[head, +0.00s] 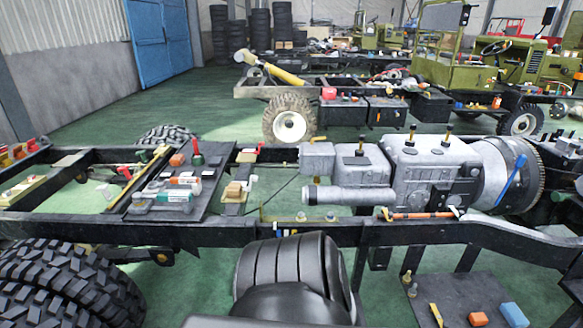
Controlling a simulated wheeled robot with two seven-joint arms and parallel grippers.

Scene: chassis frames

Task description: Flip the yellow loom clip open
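I cannot make out the yellow loom clip for certain. A small thin yellowish piece (261,214) stands at the near chassis rail, left of the engine; it is too small to tell whether it is a clip, or open or shut. An orange loom-like tube (425,215) lies along the near rail below the engine. A longer yellow piece (436,314) lies on the dark lower tray. Neither of my grippers shows in the head view.
The black chassis frame (400,233) crosses the view, carrying a grey engine (415,170) and a dark tray (150,205) of small parts. The lower tray (470,290) holds orange and blue blocks. A large tyre (70,285) stands at lower left. Green floor shows between.

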